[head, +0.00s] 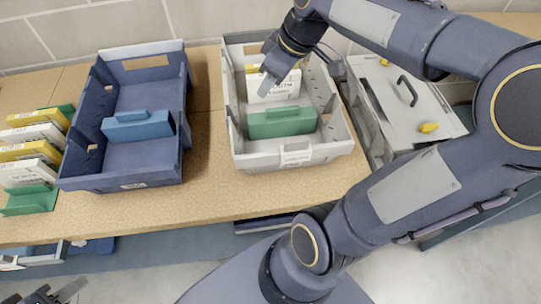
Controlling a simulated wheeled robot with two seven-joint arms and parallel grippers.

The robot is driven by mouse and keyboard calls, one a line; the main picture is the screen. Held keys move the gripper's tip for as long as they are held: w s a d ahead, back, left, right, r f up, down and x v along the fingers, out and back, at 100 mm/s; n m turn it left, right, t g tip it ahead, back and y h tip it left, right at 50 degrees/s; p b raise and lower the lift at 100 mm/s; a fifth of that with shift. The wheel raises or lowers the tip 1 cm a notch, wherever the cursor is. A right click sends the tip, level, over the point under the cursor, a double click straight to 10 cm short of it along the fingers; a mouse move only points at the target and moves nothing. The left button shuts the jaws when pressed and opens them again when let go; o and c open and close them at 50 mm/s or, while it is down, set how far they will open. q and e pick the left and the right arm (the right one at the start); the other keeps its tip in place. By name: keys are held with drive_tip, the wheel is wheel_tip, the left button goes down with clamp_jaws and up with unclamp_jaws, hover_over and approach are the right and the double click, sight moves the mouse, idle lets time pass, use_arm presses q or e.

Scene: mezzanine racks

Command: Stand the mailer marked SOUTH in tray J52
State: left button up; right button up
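A white mailer (283,88) with dark lettering stands in the rear part of the grey tray (290,157). Its lettering looks upside down and is too small to read surely. My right gripper (267,80) reaches down into this tray, a finger over the mailer's left face; its other finger is hidden, so its grip is unclear. A yellow edge (251,69) shows beside it. A green divider (282,122) stands in front. The tray's front label is unreadable. My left gripper (62,292) is partly in view at the bottom left corner, away from the trays.
A dark blue tray (120,183) with a blue divider (138,126) stands left of the grey one. White and yellow mailers (35,134) stand in a row at the far left. A grey lidded case (400,105) with a black handle is at right. Bare board (210,195) lies between the trays.

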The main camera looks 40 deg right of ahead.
drive_tip(key=s+a+f+m+t, duration=0.1)
drive_tip(key=s+a+f+m, duration=0.2)
drive_tip(key=s+a, duration=0.2)
drive_tip(key=s+a+f+m+y, duration=0.1)
drive_tip(key=s+a+f+m, duration=0.2)
drive_tip(key=s, duration=0.4)
drive_tip(key=shift+s+a+m+t, duration=0.25)
drive_tip(key=shift+a+m+t, duration=0.15)
drive_tip(key=shift+a, duration=0.45)
